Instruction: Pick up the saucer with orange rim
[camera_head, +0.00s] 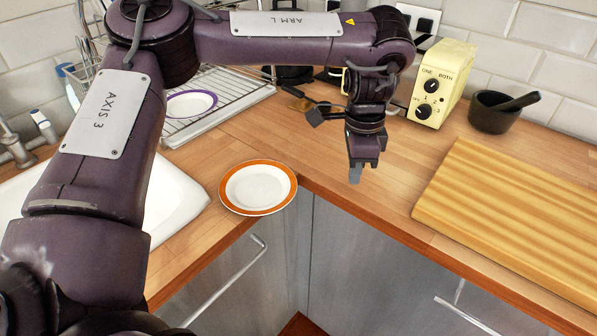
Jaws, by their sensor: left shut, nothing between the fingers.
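The saucer with orange rim (257,188) lies flat on the wooden counter, at the inner corner by the front edge. Its white middle is empty and it is fully in view. My left arm comes in from the left and reaches over the counter. My left gripper (355,178) points down, to the right of the saucer and apart from it. Its fingers are shut with nothing between them. My right gripper is not in view.
A cream toaster (442,84), a dark mortar with pestle (497,117) and a cutting board (510,215) are on the right. The sink (178,203) is left. Counter between saucer and board is clear.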

